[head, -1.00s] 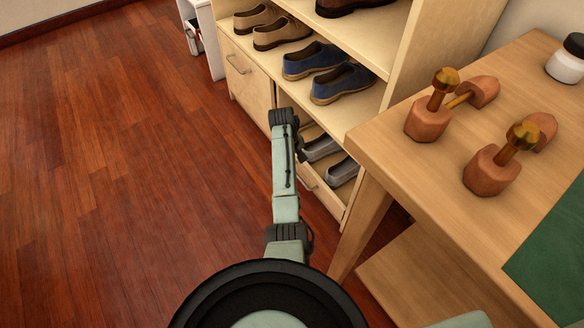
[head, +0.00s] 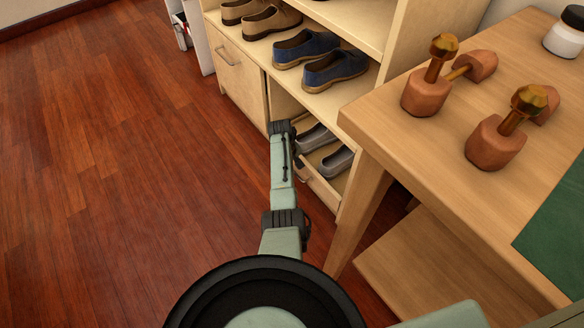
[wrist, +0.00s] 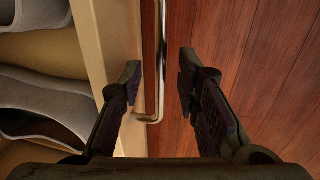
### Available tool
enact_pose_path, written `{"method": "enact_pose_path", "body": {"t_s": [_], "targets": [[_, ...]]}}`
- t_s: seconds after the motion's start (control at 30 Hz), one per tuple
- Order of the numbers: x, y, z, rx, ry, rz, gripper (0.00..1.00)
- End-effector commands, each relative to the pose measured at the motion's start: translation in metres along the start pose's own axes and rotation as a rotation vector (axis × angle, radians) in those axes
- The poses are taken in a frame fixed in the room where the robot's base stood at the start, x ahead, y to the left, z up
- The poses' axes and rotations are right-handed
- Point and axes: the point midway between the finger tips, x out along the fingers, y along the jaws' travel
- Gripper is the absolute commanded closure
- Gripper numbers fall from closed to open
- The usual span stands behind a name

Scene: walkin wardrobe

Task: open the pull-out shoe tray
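The pull-out shoe tray (head: 324,189) is the low compartment with a pale wood front at the bottom right of the shelf unit. Grey shoes (head: 337,161) lie in it. In the wrist view, its front's top edge (wrist: 112,62) runs upright, with grey shoes (wrist: 42,105) to its left. A metal bar handle (wrist: 161,62) stands off the front. My gripper (wrist: 160,80) is open, one finger on each side of the handle, with gaps visible. In the head view my arm hides part of the tray front, and the gripper's fingers cannot be made out.
Left of the tray is a closed cabinet door (head: 239,80) with a handle. Blue shoes (head: 336,68) stand on the shelf above. A wooden table (head: 400,145) with copper-coloured objects stands close on the right. The floor (head: 120,180) on the left is clear.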

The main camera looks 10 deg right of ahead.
Motion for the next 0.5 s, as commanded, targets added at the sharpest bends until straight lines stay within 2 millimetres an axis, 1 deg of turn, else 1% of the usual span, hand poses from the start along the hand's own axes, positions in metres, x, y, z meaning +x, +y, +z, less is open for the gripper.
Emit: {"method": "enact_pose_path", "body": {"t_s": [0.03, 0.4, 0.47, 0.5], "targets": [[-0.0001, 0.0000, 0.0000, 0.000, 0.000, 0.000, 0.71], [-0.0002, -0.0001, 0.0001, 0.000, 0.000, 0.000, 0.95], [-0.0002, -0.0001, 0.0001, 0.000, 0.000, 0.000, 0.99], [-0.0002, -0.0001, 0.0001, 0.000, 0.000, 0.000, 1.00]]}}
